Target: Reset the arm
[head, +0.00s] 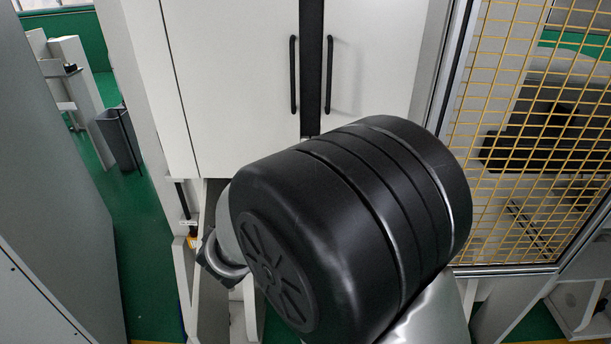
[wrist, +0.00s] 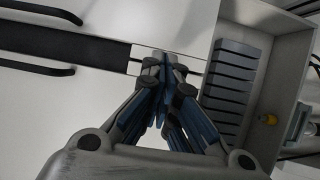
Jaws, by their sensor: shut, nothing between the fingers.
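My gripper (wrist: 165,62) shows in the wrist view, with its fingertips together and nothing between them. It points toward a pale cabinet front with dark handles. In the head view my arm's large black joint fills the middle and hides what lies behind it. The gripper itself cannot be made out in the head view. No foil tray can be made out in either view.
A white two-door cabinet (head: 240,90) with black vertical handles stands ahead. A yellow mesh fence (head: 490,110) is at the right. A grey panel (head: 50,190) stands at the left beside green floor (head: 145,250). The wrist view shows a compartment with dark slats (wrist: 233,75).

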